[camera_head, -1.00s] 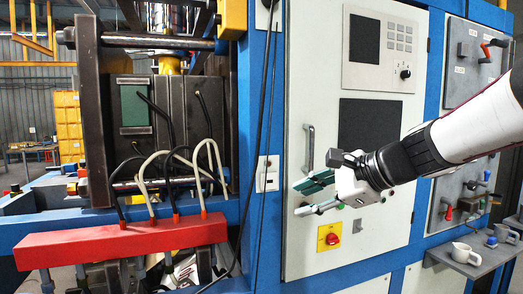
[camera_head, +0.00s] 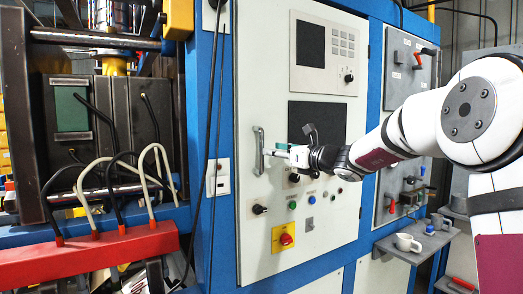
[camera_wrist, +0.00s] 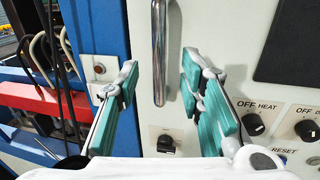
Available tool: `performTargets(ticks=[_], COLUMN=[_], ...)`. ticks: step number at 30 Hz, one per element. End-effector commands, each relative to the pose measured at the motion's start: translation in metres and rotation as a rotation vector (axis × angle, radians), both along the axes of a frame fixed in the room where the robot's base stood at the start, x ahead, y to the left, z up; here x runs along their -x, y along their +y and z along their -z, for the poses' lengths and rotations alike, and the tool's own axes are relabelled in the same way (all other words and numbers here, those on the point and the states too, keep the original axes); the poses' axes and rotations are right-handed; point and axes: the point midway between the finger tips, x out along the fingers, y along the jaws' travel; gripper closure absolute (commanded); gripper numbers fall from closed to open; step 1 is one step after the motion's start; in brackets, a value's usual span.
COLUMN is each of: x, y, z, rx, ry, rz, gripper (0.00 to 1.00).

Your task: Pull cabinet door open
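The cabinet door (camera_head: 265,205) is a large pale panel in a blue frame, and it looks closed. Its upright metal handle (camera_head: 259,150) is on the door's left side. My gripper (camera_head: 275,150) reaches in from the right, with its fingertips close to the handle. In the wrist view the handle (camera_wrist: 160,55) stands between and beyond the two teal-padded fingers of my gripper (camera_wrist: 158,80). The fingers are open, with clear gaps on both sides of the handle, and I see no contact.
A red rotary switch on a yellow plate (camera_head: 284,238) and several knobs sit on the door below the handle. Black cables (camera_head: 209,120) hang left of the door. A red bar (camera_head: 88,252) stands at lower left.

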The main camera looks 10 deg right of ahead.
Motion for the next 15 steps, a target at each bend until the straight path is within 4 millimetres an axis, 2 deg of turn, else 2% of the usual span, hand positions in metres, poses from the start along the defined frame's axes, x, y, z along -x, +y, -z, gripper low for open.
performTargets(ticks=[7,15], x=[-0.038,-0.056], y=[0.022,0.032], z=[0.0,0.0], rx=[0.0,0.002], ry=[0.0,-0.001], rz=[-0.002,-0.001], gripper=[0.65,0.65])
